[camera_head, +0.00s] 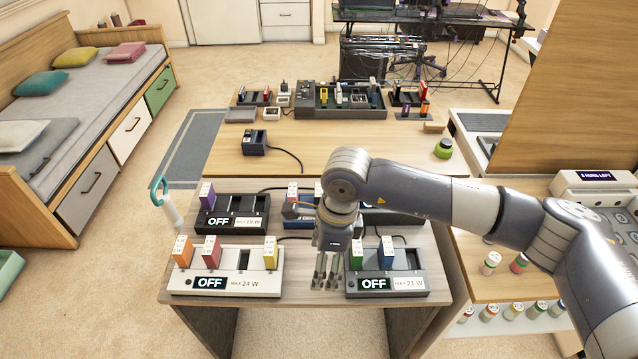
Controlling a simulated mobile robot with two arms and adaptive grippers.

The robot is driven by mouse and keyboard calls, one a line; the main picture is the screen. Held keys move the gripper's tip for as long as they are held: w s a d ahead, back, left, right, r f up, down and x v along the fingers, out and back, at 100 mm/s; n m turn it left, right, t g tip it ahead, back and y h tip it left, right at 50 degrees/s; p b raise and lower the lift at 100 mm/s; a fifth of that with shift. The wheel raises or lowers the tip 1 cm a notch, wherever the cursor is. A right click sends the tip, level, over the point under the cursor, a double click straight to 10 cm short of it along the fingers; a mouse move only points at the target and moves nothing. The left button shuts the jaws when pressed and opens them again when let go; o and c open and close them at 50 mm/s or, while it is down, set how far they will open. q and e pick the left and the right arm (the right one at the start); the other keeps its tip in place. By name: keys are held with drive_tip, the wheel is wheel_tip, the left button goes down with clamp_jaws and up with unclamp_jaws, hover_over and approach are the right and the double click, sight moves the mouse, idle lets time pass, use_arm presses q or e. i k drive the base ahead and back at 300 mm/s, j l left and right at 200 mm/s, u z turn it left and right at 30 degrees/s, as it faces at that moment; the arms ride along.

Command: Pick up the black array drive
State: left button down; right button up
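I cannot surely pick out a black array drive; several small dark shapes show on the back table, too small to tell. My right gripper (328,272) points down over the front desk, between the white dock (225,283) and the dark grey dock (410,291). Its fingers are small and I cannot tell whether they are open. The white dock holds orange, red and yellow drives. The dark grey dock holds a green drive (356,253) and a blue drive (387,252). A black dock (236,224) behind holds a purple drive (207,195). My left gripper is out of view.
The wooden back table (330,155) carries a large dark dock (341,100) with several drives and a small dark dock (254,142). A green round object (443,149) sits at its right. My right arm covers part of the rear docks on the desk. Cables lie between docks.

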sight(318, 190)
drive_tip(key=i, duration=0.95)
